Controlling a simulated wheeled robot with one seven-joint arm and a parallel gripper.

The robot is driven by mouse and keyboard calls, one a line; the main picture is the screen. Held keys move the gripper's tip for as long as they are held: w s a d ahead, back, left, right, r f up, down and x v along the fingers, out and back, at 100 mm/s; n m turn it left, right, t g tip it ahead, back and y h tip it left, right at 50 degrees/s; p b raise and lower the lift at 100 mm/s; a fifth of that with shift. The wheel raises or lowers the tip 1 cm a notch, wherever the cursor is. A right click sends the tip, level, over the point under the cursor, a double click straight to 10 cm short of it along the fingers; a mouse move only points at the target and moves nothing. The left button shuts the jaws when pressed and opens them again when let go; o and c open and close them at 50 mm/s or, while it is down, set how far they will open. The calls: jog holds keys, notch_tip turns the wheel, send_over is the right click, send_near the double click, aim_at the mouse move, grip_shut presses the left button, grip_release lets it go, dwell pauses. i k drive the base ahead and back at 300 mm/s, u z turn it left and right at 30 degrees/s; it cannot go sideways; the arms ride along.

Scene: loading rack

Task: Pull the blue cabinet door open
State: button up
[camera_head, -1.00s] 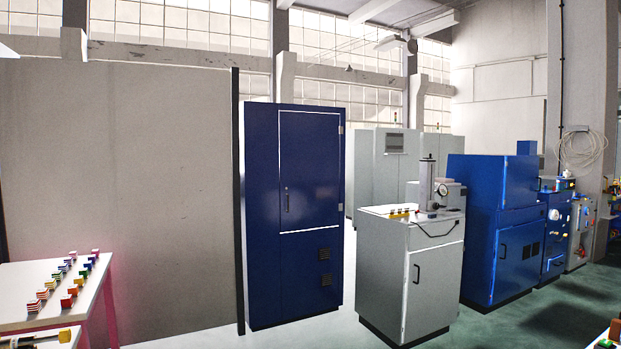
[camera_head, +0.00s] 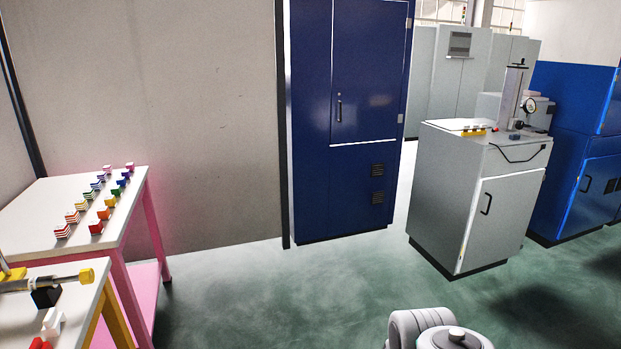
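A tall dark blue cabinet (camera_head: 306,150) stands against the grey wall panel near the middle. Its outlined upper door (camera_head: 372,75) looks shut, with a small dark vertical handle (camera_head: 339,108) on the door's left side. The top of this cabinet is cut off by the frame. A brighter blue cabinet (camera_head: 572,110) at the right edge also has a door with a dark handle (camera_head: 585,184); that door looks shut. My gripper is not in view. A rounded pale part at the bottom appears to be my own arm.
A grey cabinet (camera_head: 500,215) with a gauge on top stands right of the tall blue one. A pink-legged table (camera_head: 60,185) with several coloured blocks and a yellow-legged table (camera_head: 75,300) are at the left. The green-grey floor (camera_head: 270,295) in the middle is clear.

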aim_at(369, 36)
jog(key=z, duration=0.05)
jog(key=i, duration=2.65)
jog(key=u, duration=0.25)
jog(key=i, duration=2.65)
jog(key=u, duration=0.3)
